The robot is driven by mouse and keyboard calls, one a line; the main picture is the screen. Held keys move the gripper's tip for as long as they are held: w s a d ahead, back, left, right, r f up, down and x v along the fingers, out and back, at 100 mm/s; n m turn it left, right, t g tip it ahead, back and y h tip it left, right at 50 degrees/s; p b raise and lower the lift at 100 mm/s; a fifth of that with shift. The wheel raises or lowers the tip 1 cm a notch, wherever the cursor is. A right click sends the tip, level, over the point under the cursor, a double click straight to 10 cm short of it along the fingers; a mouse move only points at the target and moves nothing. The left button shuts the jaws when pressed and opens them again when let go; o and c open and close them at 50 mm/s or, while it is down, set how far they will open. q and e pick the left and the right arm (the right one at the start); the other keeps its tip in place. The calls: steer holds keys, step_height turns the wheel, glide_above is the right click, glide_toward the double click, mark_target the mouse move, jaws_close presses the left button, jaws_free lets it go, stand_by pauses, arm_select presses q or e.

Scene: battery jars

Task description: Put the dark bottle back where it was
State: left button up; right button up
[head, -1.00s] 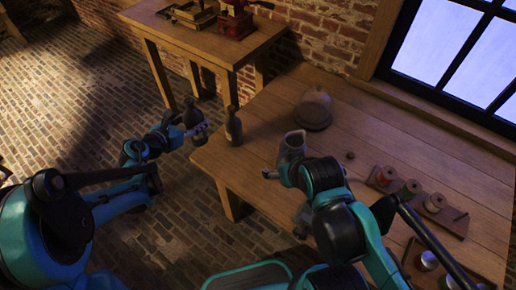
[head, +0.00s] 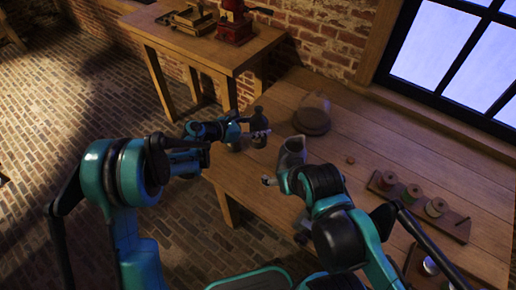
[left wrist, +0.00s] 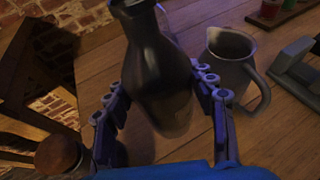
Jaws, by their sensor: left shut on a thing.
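The dark bottle (head: 259,118) is between the fingers of my left gripper (head: 259,135), over the back left part of the wooden table. It looks about upright in the head view. In the left wrist view the bottle (left wrist: 158,75) has a finger on each side of its body. I cannot tell whether its base touches the table. A second dark bottle (head: 236,144) at the table's left edge is mostly hidden behind my left gripper. A round brown stopper (left wrist: 58,154) shows at lower left in the wrist view. My right gripper (head: 270,181) is near the jug; its opening is unclear.
A grey jug (head: 292,152) stands right of the held bottle. A glass dome (head: 313,112) is behind it. A rack of spools (head: 420,205) lies at the right. A side table (head: 185,45) holds a red grinder (head: 234,22). The table between dome and spools is mostly clear.

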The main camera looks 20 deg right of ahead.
mark_target(258, 141)
arm_select(q)
step_height(258, 141, down, 8)
steer(key=b, duration=0.2)
steer(key=shift+r+b, duration=0.2)
steer(key=shift+b, duration=0.15)
steer(key=shift+f, duration=0.4)
steer(key=shift+r, duration=0.1)
steer(key=o, duration=1.2)
steer(key=shift+f, duration=0.2)
steer(key=shift+r, duration=0.15)
